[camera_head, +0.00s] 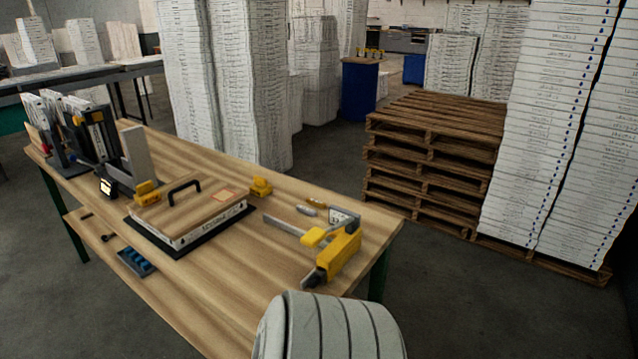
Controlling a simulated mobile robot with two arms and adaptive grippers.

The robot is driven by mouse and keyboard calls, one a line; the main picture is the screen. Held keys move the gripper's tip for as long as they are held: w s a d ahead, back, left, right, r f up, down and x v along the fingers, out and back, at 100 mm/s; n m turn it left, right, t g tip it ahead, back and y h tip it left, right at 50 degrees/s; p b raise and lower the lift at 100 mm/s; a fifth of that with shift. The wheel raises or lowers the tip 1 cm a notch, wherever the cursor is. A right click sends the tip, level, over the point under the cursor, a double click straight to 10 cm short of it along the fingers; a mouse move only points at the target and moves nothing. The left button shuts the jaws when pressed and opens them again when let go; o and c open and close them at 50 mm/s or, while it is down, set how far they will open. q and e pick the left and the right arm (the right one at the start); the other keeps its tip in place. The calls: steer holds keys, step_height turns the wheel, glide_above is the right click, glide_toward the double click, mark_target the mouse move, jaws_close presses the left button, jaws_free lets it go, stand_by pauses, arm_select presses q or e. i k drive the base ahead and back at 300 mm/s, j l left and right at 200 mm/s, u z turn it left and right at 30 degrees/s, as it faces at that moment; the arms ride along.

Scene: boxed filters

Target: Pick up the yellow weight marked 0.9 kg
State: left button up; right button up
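Two small yellow blocks that look like weights are on the wooden workbench (215,290). One yellow block (147,192) is at the left end of the flat box with a wooden lid and black handle (195,205). The other yellow block (261,187) stands behind the box's right end, apart from it. Their markings are too small to read, so I cannot tell which is marked 0.9 kg. Neither of my grippers is in view.
A rack of upright items (95,130) stands at the left end. Stacked pallets (430,150) and tall white box stacks (555,120) are beyond. The bench front is mostly clear.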

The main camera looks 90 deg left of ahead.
mark_target(261, 189)
steer(key=i+j+u, duration=0.1)
steer(key=u, duration=0.3)
steer(key=i+u, duration=0.4)
steer(key=i+l+u, duration=0.1)
steer(key=u, duration=0.3)
steer(key=i+l+u, duration=0.15)
steer(key=u, duration=0.25)
steer(key=i+u, duration=0.25)
steer(key=u, duration=0.2)
steer(key=i+l+u, duration=0.15)
steer(key=u, duration=0.3)
steer(key=i+l+u, duration=0.2)
steer(key=u, duration=0.25)
steer(key=i+l+u, duration=0.2)
steer(key=u, duration=0.25)
steer(key=l, duration=0.1)
